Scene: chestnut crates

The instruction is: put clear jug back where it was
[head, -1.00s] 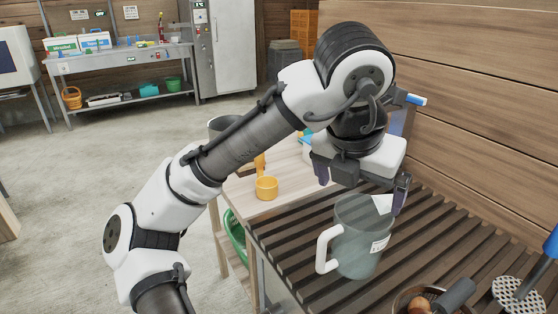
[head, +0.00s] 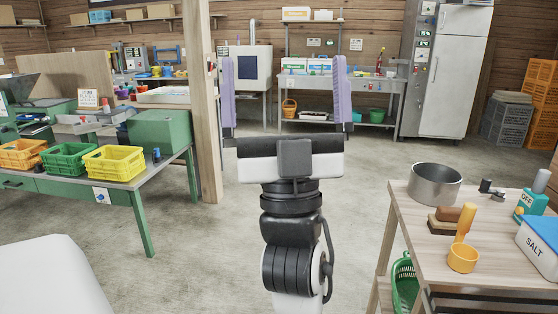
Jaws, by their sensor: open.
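The clear jug is not in view now, and neither is the dark slatted surface it stood on in the earlier frame. My gripper (head: 284,62) is in the middle of the head view, wide open. Its two purple-lined fingers point up, far apart, with nothing between them. Floor and distant benches show behind it.
A wooden table (head: 408,212) at right holds a steel pot (head: 435,184), a yellow scoop (head: 463,257) and a salt box (head: 540,245). A green bench (head: 60,187) with several crates stands left, beside a wooden post (head: 204,120). Concrete floor lies open between.

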